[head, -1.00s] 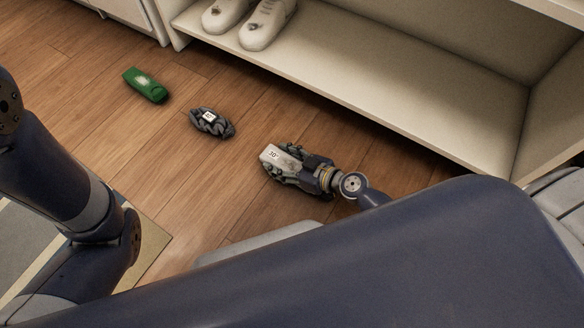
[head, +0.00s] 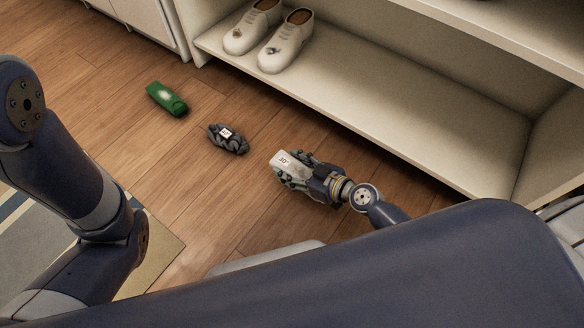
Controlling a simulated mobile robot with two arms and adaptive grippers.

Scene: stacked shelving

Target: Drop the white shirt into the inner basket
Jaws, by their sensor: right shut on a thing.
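My right gripper (head: 298,174) is low over the wooden floor, in front of the shelf. It is shut on a small whitish bundle with a "30°" label, which appears to be the white shirt (head: 287,162). The fingers partly cover it. I cannot tell whether the shirt touches the floor. My left arm comes in at the left and bends at the elbow; its gripper is out of view. No basket shows in this view.
A dark bundle with a white label (head: 228,140) lies on the floor left of my right gripper. A green bottle-like item (head: 167,99) lies farther left. White shoes (head: 286,42) stand on the low shelf (head: 400,110). A striped rug (head: 150,262) lies at lower left.

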